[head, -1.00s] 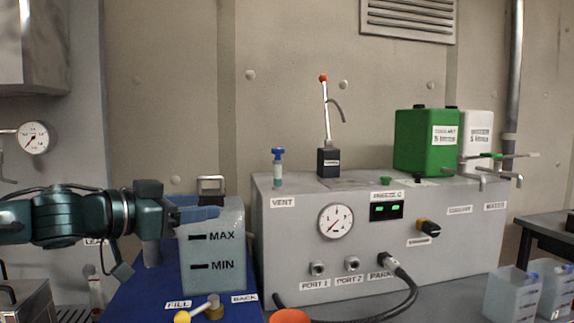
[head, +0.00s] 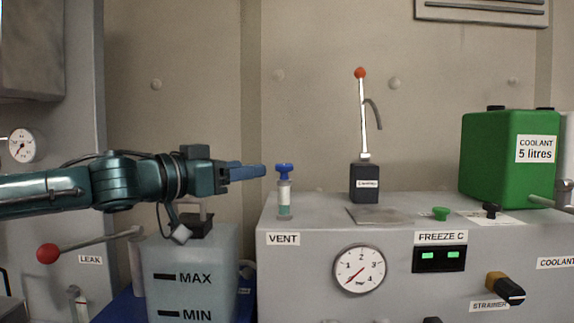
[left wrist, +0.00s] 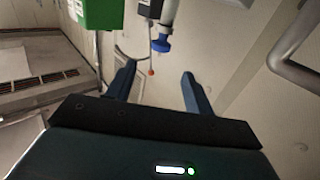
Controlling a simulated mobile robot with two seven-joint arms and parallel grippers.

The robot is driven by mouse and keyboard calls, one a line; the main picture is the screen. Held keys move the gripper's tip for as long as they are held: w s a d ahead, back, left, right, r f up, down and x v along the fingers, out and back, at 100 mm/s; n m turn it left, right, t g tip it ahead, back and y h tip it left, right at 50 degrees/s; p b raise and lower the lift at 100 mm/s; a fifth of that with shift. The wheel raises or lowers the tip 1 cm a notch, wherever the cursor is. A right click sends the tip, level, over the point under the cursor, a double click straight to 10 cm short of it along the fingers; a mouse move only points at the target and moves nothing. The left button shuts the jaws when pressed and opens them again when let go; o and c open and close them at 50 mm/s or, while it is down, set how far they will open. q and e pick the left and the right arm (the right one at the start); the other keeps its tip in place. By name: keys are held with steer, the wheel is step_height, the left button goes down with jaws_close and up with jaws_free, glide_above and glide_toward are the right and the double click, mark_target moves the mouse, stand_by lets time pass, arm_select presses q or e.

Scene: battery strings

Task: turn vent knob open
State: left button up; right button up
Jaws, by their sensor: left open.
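The vent knob (head: 284,169) is a blue cap on a clear and green tube, upright on top of the grey console above the VENT label (head: 283,239). In the left wrist view the blue knob (left wrist: 161,43) shows beyond the fingertips, near the middle between them. My left gripper (head: 264,170) is open and empty. It points right at about the knob's height, with its fingertips a short way left of the knob, apart from it. The two fingers spread in the left wrist view (left wrist: 158,70). My right gripper is not in view.
The grey console (head: 320,280) carries a gauge (head: 360,269), a hand pump (head: 364,180) with a red-tipped lever, and a green coolant canister (head: 480,160). A translucent MAX/MIN tank (head: 215,265) stands below my left arm. A red-ended lever (head: 48,253) is at the left.

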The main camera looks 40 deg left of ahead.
mark_target(278, 165)
arm_select(q)
steer(key=w+p, duration=0.1)
steer(key=w, duration=0.2)
steer(key=w+p, duration=0.1)
steer(key=w, duration=0.2)
steer(key=w+d+p, duration=0.1)
steer(key=w, duration=0.3)
steer(key=shift+w+p, duration=0.3)
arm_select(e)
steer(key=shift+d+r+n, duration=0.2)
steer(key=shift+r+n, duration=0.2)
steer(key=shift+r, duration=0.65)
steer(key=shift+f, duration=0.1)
arm_select(q)
steer(key=shift+c, duration=0.5)
